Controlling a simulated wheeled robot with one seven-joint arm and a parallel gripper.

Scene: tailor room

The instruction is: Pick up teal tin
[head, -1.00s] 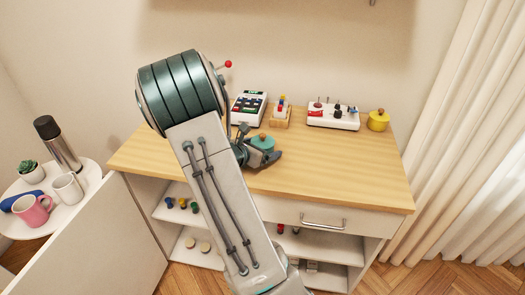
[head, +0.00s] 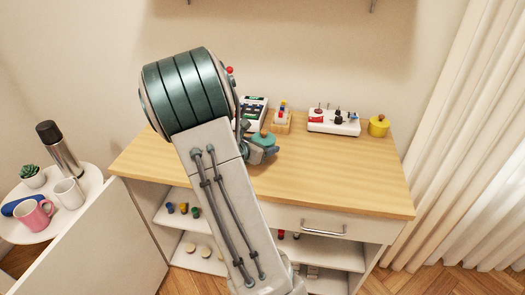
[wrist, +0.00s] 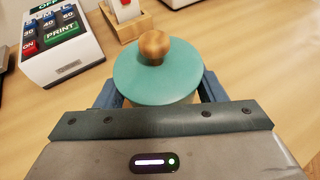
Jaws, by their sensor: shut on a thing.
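The teal tin (wrist: 155,76) has a round teal lid with a wooden knob and is upright in the wrist view. My gripper (wrist: 155,95) is shut on it, with a blue finger at its left and right sides. In the head view the tin (head: 263,139) shows beside my gripper (head: 262,152) over the wooden worktop (head: 330,175); my arm hides part of both. I cannot tell whether the tin's base touches the worktop.
A label printer (wrist: 62,40) and a wooden spool holder (wrist: 121,20) stand just behind the tin. A white machine (head: 333,121) and a yellow tin (head: 379,126) stand at the back right. The front right of the worktop is clear.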

